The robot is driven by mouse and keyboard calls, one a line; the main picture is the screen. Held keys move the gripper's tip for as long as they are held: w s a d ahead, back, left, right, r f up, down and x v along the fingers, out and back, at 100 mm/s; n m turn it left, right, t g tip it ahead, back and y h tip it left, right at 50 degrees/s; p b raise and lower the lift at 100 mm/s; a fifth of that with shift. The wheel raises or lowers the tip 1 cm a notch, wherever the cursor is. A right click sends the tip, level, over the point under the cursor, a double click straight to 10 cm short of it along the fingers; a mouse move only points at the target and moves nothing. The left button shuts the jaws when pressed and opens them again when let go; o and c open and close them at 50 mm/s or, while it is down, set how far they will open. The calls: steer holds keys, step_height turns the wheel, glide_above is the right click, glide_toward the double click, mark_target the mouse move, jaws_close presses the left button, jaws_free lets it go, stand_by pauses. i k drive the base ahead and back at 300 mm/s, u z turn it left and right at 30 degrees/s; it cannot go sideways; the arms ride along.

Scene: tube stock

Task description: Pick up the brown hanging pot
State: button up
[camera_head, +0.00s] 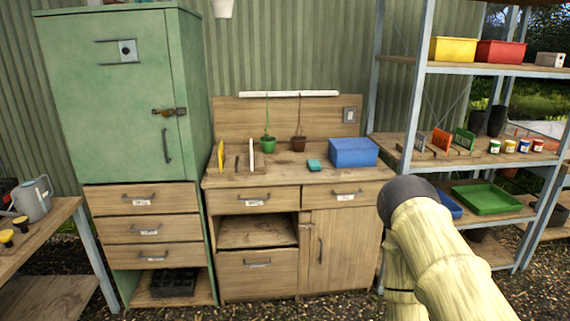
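The brown hanging pot (298,143) hangs by a thin cord from the white rail (290,94) at the back of the wooden bench. It hangs just above the bench top, to the right of a green hanging pot (268,143). My arm shows at the lower right, in front of the bench's right side and well apart from the pot. My gripper does not show in this view.
On the bench (225,182) stand a blue box (353,152), a small teal item (314,165) and upright thin panels at the left. A green cabinet (115,90) stands left, a metal shelf unit (414,110) right. The bench's front middle is clear.

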mark_target(298, 141)
steer(key=i, duration=0.95)
steer(key=z, duration=2)
steer(key=i, duration=1.45)
steer(key=u, duration=3.25)
